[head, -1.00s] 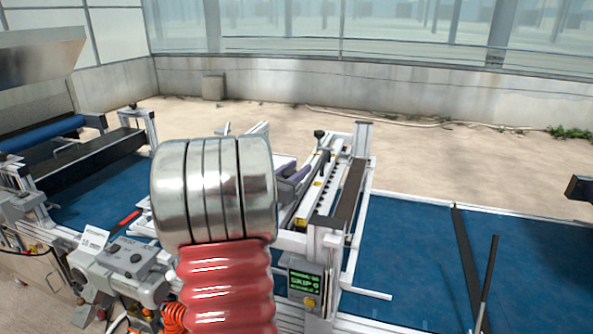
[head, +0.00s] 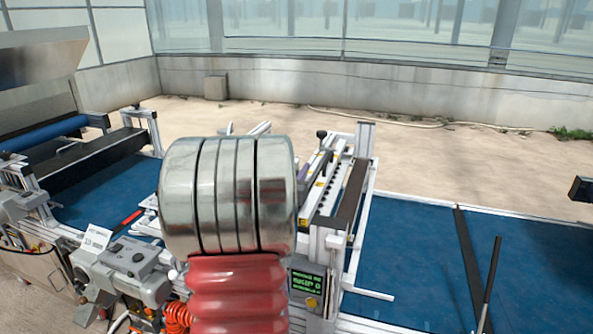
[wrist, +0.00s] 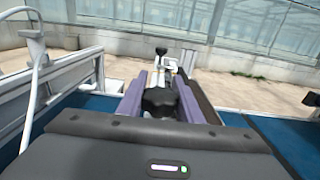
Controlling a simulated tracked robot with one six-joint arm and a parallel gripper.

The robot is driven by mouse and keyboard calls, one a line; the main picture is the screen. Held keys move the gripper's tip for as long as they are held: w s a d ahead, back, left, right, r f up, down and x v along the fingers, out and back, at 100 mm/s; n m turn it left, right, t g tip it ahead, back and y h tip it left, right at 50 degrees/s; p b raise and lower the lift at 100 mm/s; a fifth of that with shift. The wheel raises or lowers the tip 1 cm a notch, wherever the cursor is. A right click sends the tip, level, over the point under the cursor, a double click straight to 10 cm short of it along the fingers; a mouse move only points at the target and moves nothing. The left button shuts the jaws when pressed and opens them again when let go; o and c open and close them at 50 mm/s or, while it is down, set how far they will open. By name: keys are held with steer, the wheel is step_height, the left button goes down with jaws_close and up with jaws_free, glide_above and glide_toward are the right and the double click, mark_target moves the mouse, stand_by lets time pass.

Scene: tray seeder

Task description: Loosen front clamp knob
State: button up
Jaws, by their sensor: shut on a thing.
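The front clamp knob (wrist: 160,102) is black and lobed. It sits between the two purple fingers of my gripper (wrist: 162,86) in the wrist view, and the fingers are shut on it. The knob's underside and stem are hidden. In the head view my silver and red arm covers the knob and nearly all of my gripper. A second black knob (head: 321,134) stands upright farther back on the seeder; it also shows beyond the fingers in the wrist view (wrist: 161,51).
The seeder frame (head: 362,160) has a white bar with a row of dark holes (head: 328,187). A green-lit display (head: 307,281) is on its near side. Blue belt (head: 410,245) runs to both sides. A dark bar (head: 470,250) crosses the belt at right.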

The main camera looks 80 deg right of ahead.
steer(key=o, duration=1)
steer(key=shift+o, duration=0.2)
steer(key=shift+a, duration=0.1)
steer(key=a, duration=0.9)
steer(key=w+a, duration=0.1)
steer(key=a, duration=0.3)
steer(key=shift+a, duration=0.35)
